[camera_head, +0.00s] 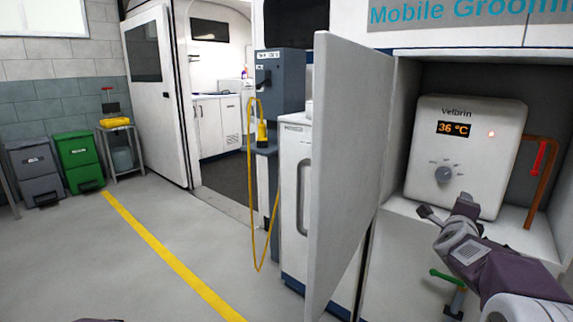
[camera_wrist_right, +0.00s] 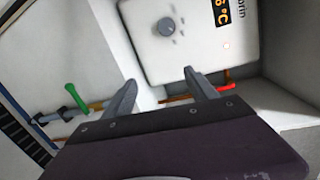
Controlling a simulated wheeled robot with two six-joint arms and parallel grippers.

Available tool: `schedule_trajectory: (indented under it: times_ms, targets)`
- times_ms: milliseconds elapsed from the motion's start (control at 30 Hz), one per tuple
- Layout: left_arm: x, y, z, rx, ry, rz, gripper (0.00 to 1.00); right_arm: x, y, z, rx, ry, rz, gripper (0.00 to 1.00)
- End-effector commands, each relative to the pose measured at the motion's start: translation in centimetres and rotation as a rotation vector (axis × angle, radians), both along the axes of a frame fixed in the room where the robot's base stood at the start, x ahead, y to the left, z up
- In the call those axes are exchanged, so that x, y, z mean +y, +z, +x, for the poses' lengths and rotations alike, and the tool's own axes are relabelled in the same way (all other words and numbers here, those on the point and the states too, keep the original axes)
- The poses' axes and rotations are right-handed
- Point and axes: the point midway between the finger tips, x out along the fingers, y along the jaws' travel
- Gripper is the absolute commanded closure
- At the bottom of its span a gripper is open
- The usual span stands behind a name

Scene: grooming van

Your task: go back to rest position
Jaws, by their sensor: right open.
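My right gripper (camera_head: 446,208) comes in from the lower right, open and empty, in front of the lower part of a white Velbrin water heater (camera_head: 483,115). The heater's display (camera_head: 455,129) reads 36 °C, a small light glows beside it, and a dark knob (camera_head: 445,174) sits below. In the right wrist view the two fingers (camera_wrist_right: 160,79) are spread, with the heater (camera_wrist_right: 190,40) beyond them and nothing between them. My left gripper does not show.
An open white cabinet door (camera_head: 345,170) stands left of the heater. A red-handled valve (camera_head: 539,158) is on the copper pipe at right; a green-handled valve (camera_head: 446,276) is below. A yellow hose (camera_head: 254,215) hangs from a grey post unit (camera_head: 279,80). The floor at left is clear up to the bins (camera_head: 78,160).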

Motion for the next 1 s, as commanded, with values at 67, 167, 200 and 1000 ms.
schedule_trajectory:
  times_ms: [67,167,200,1000]
  targets:
    - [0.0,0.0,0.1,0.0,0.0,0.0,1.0,1.7,-1.7,0.3,0.074,0.058,-0.028,0.33]
    - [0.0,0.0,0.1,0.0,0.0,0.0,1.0,4.0,-3.8,0.5,0.177,0.145,-0.077,0.33]
    - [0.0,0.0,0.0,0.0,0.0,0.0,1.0,5.1,-4.8,0.4,0.223,0.185,-0.1,0.33]
    - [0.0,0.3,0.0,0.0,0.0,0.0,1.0,26.4,-30.3,-26.3,1.371,1.71,-0.912,0.33]
